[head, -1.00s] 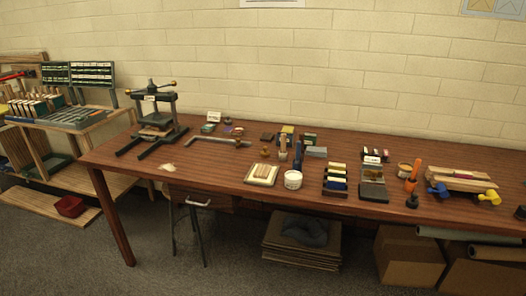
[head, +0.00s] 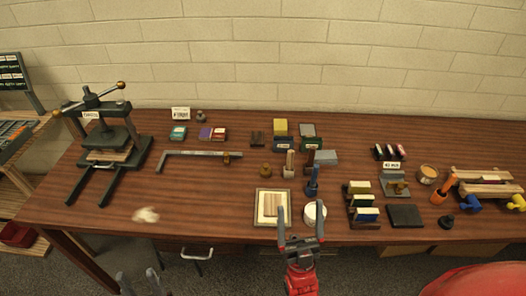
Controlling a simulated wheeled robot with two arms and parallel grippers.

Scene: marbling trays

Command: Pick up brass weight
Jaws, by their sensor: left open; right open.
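A small brass weight (head: 266,171) stands upright on the wooden table, behind the framed pale pad (head: 259,214) and left of the brush pot. It is clear of both grippers. My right gripper (head: 301,213) is open and empty at the front of the table.
A blue-handled tool (head: 313,182) stands right of the weight. A metal bar (head: 190,153) with a brass-coloured piece lies behind and left. A press (head: 108,135) stands far left. Block racks (head: 362,204) are to the right.

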